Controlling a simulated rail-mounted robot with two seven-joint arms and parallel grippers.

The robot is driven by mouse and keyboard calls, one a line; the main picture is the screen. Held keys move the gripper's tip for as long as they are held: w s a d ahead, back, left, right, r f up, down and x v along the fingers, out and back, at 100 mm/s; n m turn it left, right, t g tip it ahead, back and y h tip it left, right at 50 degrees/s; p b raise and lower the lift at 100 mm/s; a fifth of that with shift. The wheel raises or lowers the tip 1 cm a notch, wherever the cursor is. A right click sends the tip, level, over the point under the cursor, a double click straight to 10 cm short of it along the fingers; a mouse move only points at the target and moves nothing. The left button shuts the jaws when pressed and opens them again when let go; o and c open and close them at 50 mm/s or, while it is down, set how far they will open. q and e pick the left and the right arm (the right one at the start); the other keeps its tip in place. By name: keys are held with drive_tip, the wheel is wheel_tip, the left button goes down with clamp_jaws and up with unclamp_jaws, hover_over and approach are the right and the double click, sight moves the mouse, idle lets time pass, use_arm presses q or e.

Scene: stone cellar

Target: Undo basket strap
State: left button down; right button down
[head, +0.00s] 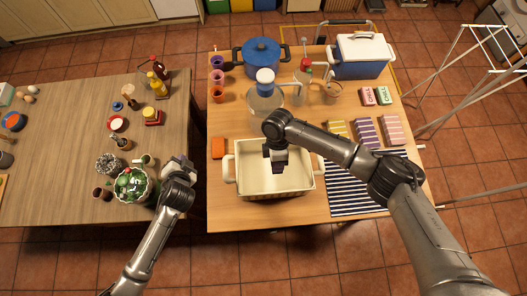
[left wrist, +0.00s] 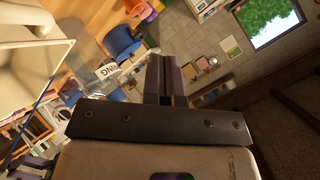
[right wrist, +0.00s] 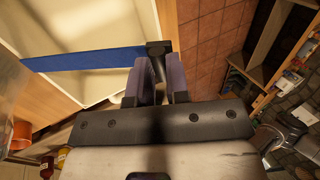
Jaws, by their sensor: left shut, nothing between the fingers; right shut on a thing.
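The cream basket (head: 245,188) with two side handles stands on the right-hand table. In the right wrist view a flat blue strap (right wrist: 85,58) runs across the pale basket (right wrist: 115,25) to a black end piece (right wrist: 157,48). My right gripper (head: 278,168) is over the basket. Its purple fingers (right wrist: 158,75) are shut on the black end piece; the exact grip is partly hidden. My left gripper (head: 183,162) is shut and empty, near the right edge of the left table. Its closed fingers show in the left wrist view (left wrist: 165,78), apart from the basket (left wrist: 30,55).
A glass dispenser (head: 264,95), a blue pot (head: 262,57) and a cooler (head: 361,55) stand behind. A bowl of green things (head: 131,185) stands left of my left gripper.

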use_arm(q)
drive_tip(key=s+d+f+m+t+h, duration=0.1)
drive_tip(key=d+f+m+h, duration=0.25)
drive_tip(key=m+h, duration=0.3)
drive_tip(key=d+f+m+t+h, duration=0.1)
drive_tip(key=d+f+m+h, duration=0.1)
drive_tip(key=d+m+h, duration=0.4)
drive_tip(key=s+d+r+m+g+h, duration=0.2)
drive_tip(key=s+d+m+g+h, duration=0.4)
drive_tip(key=s+m+g+h, duration=0.45)
drive_tip(key=w+d+t+y, duration=0.1)
drive_tip(key=w+d, duration=0.2)
drive_tip(key=d, duration=0.2)
drive_tip(key=w+d+m+t+y, duration=0.1)
drive_tip(key=w+d+y, duration=0.1)
drive_tip(key=d, duration=0.4)
drive_tip(key=shift+w+d+r, duration=0.2)
drive_tip(key=shift+w, duration=0.65)
